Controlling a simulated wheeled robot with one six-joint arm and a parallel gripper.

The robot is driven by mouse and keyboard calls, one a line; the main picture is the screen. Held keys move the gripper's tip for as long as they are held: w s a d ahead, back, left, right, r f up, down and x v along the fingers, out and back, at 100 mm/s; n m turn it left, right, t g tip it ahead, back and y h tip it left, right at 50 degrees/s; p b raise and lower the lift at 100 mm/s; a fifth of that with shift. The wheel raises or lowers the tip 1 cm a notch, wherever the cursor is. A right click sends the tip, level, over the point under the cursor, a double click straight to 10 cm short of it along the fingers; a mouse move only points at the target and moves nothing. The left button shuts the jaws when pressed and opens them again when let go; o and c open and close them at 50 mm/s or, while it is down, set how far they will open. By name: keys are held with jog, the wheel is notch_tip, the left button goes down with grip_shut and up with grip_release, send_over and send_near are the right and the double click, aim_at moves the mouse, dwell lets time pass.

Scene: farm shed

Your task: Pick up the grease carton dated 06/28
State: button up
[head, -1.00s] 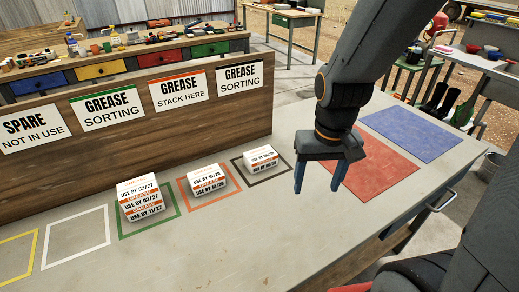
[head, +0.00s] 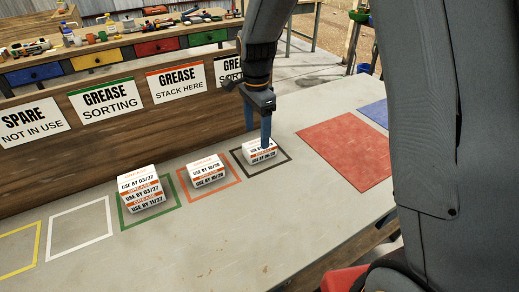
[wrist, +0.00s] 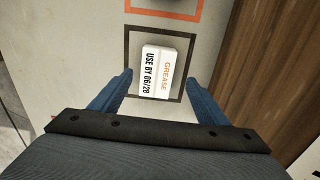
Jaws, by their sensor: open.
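The grease carton dated 06/28 (head: 262,154) is a white box with an orange band, lying inside a dark square outline on the bench. In the wrist view its top (wrist: 157,72) reads USE BY 06/28. My gripper (wrist: 160,78) is open and empty, with a blue finger on each side of the carton in that picture and gaps between them. In the head view my gripper (head: 257,139) is over the carton, and one finger hides part of it. I cannot tell how high the fingertips are.
A carton dated 10/28 (head: 207,172) sits in the orange outline to the left. Further left, a stack (head: 141,190) marked 03/27 and 11/27 sits in the green outline. The signboard (head: 150,130) stands behind. A red mat (head: 348,153) lies to the right.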

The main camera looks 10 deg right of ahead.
aim_at(259, 150)
jog(key=shift+s+d+f+p, duration=0.15)
jog(key=shift+f+p, duration=0.2)
jog(key=shift+f, duration=0.7)
jog(key=shift+w+d+f+p, duration=0.1)
jog(key=shift+f+p, duration=0.25)
jog(key=shift+f, duration=0.65)
jog(key=shift+s+d+f+p, duration=0.15)
jog(key=shift+f+p, duration=0.2)
jog(key=shift+f, duration=0.7)
jog(key=c, duration=1.2)
